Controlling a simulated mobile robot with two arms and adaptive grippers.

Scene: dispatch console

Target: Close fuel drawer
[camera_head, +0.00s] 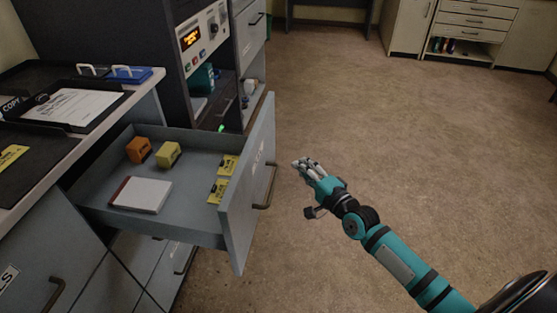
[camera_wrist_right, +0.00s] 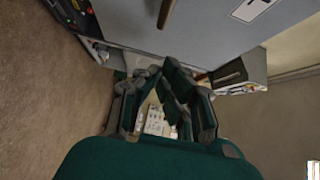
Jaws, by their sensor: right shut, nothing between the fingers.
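The fuel drawer (camera_head: 190,226) is pulled far out of the grey cabinet at the left. Its front panel (camera_head: 247,195) faces right and carries a dark bar handle (camera_head: 267,187). Inside lie an orange block, a yellow block, a white pad and yellow cards. My right gripper (camera_head: 300,166) is shut and empty, just right of the front panel and handle, with a gap between. In the right wrist view the shut fingers (camera_wrist_right: 163,72) point toward a grey panel with a bar handle (camera_wrist_right: 166,12). My left gripper is not in view.
The counter (camera_head: 140,82) above the drawer holds black trays with papers and a blue item. A dark console (camera_head: 195,45) with an orange display stands behind the drawer. Open brown floor (camera_head: 400,130) lies to the right. White cabinets (camera_head: 470,30) stand far back.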

